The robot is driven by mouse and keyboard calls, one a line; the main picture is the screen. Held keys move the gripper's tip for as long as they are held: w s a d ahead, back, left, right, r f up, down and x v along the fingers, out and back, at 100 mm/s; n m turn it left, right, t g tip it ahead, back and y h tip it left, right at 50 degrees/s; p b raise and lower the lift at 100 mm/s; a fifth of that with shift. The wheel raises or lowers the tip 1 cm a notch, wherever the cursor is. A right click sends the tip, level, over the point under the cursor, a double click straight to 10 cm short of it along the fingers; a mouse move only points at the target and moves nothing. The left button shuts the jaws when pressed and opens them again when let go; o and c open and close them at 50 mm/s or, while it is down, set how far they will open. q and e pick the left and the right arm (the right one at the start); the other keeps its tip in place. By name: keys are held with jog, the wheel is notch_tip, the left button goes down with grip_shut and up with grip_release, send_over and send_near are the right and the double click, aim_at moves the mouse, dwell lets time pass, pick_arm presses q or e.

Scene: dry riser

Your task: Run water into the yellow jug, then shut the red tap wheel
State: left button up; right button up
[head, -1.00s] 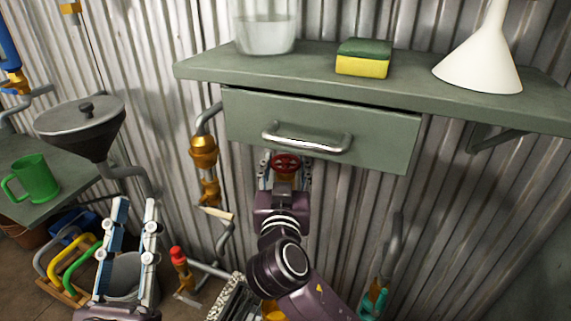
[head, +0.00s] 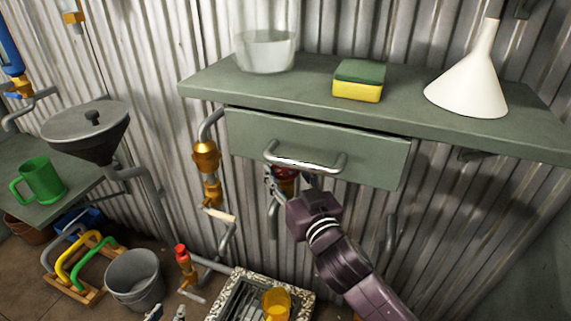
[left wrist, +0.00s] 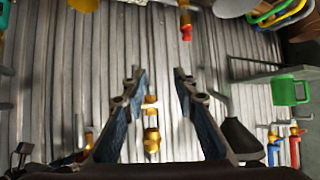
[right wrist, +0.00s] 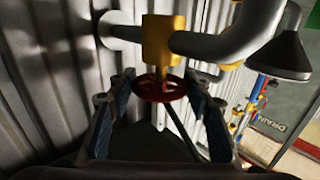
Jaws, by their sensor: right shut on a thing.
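The red tap wheel (right wrist: 160,90) sits on a brass valve body with a grey pipe in the right wrist view. In the head view the wheel (head: 285,173) shows partly, under the drawer. My right gripper (right wrist: 160,100) is shut on the wheel, with a finger on each side; it also shows in the head view (head: 289,181). The yellow jug (head: 276,304) stands on the drain grate at the bottom of the head view; its contents cannot be made out. My left gripper (left wrist: 158,80) is open and empty; only its fingertips show at the head view's bottom edge.
The green shelf (head: 215,85) with its drawer (head: 375,160) overhangs the wheel. It bears a glass container (head: 265,50), a sponge (head: 358,82) and a white funnel (head: 470,90). A red-capped valve (head: 184,262) and grey bucket (head: 134,280) stand left of the drain (head: 300,292).

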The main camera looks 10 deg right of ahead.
jog(key=shift+d+r+n+y+p, duration=0.1)
jog(key=shift+r+n+y+p, duration=0.05)
jog(key=shift+n+y+p, duration=0.4)
jog(key=shift+n+g+y+p, duration=0.4)
jog(key=shift+n+y+p, duration=0.15)
jog(key=shift+y+p, duration=0.45)
pick_arm(q)
jog(key=s+a+f+g+y+p, duration=0.1)
jog(key=s+a+f+g, duration=0.2)
jog(key=s, duration=0.4)
jog(key=s+a+f+g+y+p, duration=0.1)
jog(key=s+a+f+g, duration=0.1)
jog(key=s+g, duration=0.4)
pick_arm(e)
jog(key=shift+n+g+y, duration=0.4)
jog(key=shift+n+y, duration=0.3)
jog(key=shift+y, duration=0.35)
jog(key=n+g+y+p, duration=0.1)
jog(key=y, duration=0.1)
jog(key=shift+w+n+y, duration=0.1)
jog(key=shift+n+y, duration=0.2)
jog(key=shift+n, duration=0.1)
pick_arm(q)
notch_tip(320, 180, down, 10)
jog(key=shift+d+r+t+p, duration=0.2)
jog(key=shift+d+t+p, duration=0.15)
jog(key=shift+t, duration=0.05)
pick_arm(e)
jog(key=shift+n+g+y, duration=0.3)
jog(key=shift+g, duration=0.2)
